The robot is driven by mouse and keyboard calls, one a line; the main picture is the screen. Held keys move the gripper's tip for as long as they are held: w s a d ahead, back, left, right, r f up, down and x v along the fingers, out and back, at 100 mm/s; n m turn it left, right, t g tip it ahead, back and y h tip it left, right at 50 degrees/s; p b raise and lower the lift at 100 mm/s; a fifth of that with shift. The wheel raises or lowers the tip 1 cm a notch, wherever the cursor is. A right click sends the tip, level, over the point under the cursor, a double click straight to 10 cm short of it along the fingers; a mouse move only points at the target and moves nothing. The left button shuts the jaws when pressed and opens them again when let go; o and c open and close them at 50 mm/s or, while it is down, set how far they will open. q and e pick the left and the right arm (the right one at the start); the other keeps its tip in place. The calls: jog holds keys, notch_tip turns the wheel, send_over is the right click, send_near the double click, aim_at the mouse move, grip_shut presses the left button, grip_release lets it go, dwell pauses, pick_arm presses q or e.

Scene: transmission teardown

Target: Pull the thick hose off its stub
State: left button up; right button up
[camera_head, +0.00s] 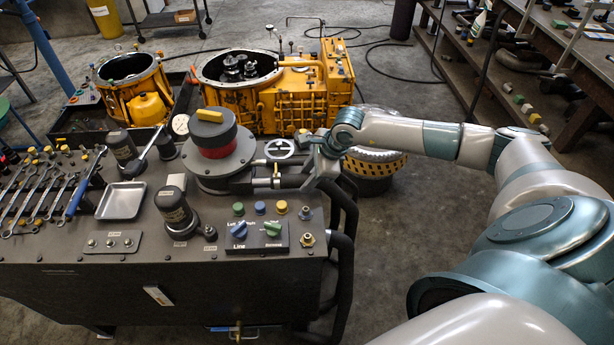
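The thick black hose (344,265) hangs in a bend down the right side of the dark bench. Its upper end runs back toward the fittings beside the round grey pump-like unit (218,160) with a red band. My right arm reaches in from the right, and my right gripper (311,182) points down at the hose's upper end, close to the stub area. The gripper covers this spot, so I cannot tell whether the fingers are closed on the hose. The stub itself is not clearly visible. My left gripper is out of view.
The bench holds wrenches (38,197), a metal tray (122,200), a control panel (255,237) and a brass fitting (307,240). Yellow transmission housings (290,100) stand behind it. A yellow-rimmed round part (374,165) is just right of the gripper. Open floor lies further right.

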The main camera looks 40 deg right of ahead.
grip_shut()
jog(key=shift+s+d+f+b, duration=0.1)
jog(key=shift+s+d+b, duration=0.05)
jog(key=shift+d+b, duration=0.2)
jog(key=s+d+b, duration=0.1)
jog(key=d, duration=0.2)
jog(key=shift+s+b, duration=0.35)
jog(key=shift+s+d, duration=0.3)
jog(key=shift+o, duration=1.9)
grip_release()
jog(key=shift+r, duration=0.2)
